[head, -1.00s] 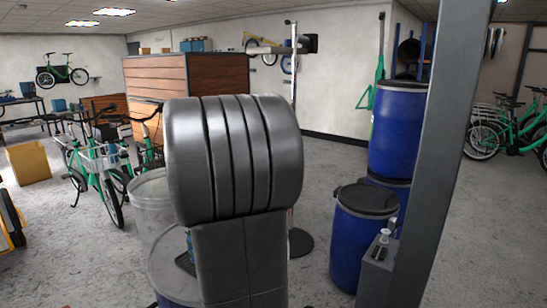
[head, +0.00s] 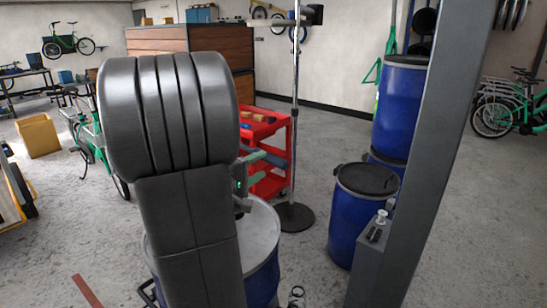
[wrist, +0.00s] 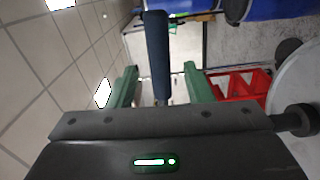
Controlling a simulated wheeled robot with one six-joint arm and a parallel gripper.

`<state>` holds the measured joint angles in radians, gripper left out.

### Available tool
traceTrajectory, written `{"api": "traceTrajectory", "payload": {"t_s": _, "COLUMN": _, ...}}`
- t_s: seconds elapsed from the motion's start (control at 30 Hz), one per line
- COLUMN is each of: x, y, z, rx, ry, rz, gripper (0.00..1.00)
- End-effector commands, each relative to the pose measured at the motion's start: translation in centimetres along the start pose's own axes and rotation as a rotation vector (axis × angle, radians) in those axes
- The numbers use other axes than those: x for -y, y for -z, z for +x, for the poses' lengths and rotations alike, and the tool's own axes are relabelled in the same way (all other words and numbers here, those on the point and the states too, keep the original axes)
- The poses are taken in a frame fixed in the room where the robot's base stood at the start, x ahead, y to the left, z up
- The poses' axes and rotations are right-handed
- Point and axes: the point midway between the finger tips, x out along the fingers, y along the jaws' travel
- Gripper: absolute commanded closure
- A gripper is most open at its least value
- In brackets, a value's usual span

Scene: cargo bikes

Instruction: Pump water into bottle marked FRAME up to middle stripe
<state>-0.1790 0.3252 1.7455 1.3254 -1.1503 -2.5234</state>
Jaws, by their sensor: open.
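My gripper (head: 262,165) shows beside my large dark arm link in the head view, with its green fingers pointing right above a pale-topped blue drum (head: 266,275). In the wrist view my gripper (wrist: 160,70) is open, its green fingers wide apart. A dark blue bar (wrist: 157,45) shows between the fingers; I cannot tell whether it is held or lies beyond. A small pump-like item with a white top (head: 380,217) is at the grey post at right. Small clear and white items (head: 297,293) stand at the bottom edge. No FRAME mark or stripe is readable.
A red cart (head: 262,120) stands behind my gripper, beside a chrome stand (head: 295,110) with a round base. Blue drums (head: 350,225) stand at right, near the grey post (head: 437,130). Green bikes (head: 90,140) and a yellow box (head: 38,136) are at left. Floor is open between.

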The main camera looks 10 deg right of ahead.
Motion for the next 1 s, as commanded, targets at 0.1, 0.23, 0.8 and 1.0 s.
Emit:
{"api": "traceTrajectory", "payload": {"t_s": 0.1, "x": 0.0, "y": -0.1, "z": 2.5, "rx": 0.004, "ry": 0.0, "rz": 0.0, "gripper": 0.53}}
{"api": "traceTrajectory", "payload": {"t_s": 0.23, "x": 0.0, "y": -0.1, "z": 4.7, "rx": 0.004, "ry": 0.0, "rz": 0.001, "gripper": 0.53}}
{"api": "traceTrajectory", "payload": {"t_s": 0.8, "x": 0.0, "y": 0.0, "z": 7.2, "rx": 0.0, "ry": -0.001, "rz": 0.001, "gripper": 0.55}}
{"api": "traceTrajectory", "payload": {"t_s": 1.0, "x": 0.0, "y": 0.0, "z": 7.2, "rx": 0.0, "ry": -0.001, "rz": 0.001, "gripper": 0.95}}
